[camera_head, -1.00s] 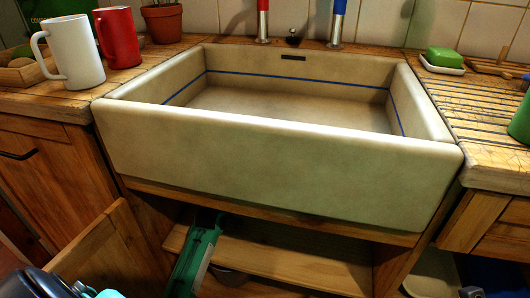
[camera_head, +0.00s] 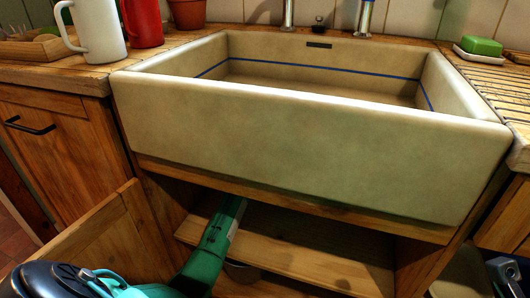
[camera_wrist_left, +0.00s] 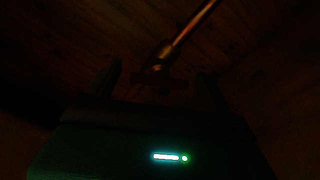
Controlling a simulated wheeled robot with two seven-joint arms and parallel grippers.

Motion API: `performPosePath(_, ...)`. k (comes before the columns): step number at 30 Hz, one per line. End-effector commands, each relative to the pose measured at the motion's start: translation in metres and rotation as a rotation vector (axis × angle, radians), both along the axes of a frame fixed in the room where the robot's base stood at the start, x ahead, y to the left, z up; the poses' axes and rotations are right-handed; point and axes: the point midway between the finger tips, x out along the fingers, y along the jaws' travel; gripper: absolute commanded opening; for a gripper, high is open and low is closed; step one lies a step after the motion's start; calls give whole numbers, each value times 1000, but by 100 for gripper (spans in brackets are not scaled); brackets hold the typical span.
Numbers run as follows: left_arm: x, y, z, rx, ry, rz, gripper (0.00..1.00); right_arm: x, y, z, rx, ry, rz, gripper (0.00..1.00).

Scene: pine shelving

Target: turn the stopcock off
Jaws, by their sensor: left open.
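The stopcock (camera_wrist_left: 157,70) shows dimly in the left wrist view, on a copper pipe (camera_wrist_left: 192,32) that comes in from the upper right. A dark bar, which seems to be its handle, lies crosswise there, but its setting is too dark to read. My left gripper (camera_wrist_left: 160,76) is open, with one dark finger on each side of the stopcock. I see no contact, and the gap in depth is unclear. In the head view my green left arm reaches into the cupboard under the sink, which hides the left gripper and the stopcock.
The pale sink (camera_head: 300,145) overhangs the open cupboard. A wooden shelf board (camera_head: 290,258) lies inside, beside my left arm. An open wooden door (camera_head: 95,245) stands at the left. Mugs, a pot and a soap dish stand on the worktop above.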

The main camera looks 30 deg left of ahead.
Motion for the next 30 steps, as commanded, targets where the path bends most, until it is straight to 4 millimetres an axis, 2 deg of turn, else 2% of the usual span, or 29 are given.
performPosePath(12,6,1,0,0,1,0,85,-1,2,1,-1,-7,5,36)
performPosePath(18,6,1,0,0,1,0,46,-1,1,1,-1,-7,5,36)
performPosePath(30,5,1,2,-67,-14,0,46,0,-2,7,5,-1,-3,36)
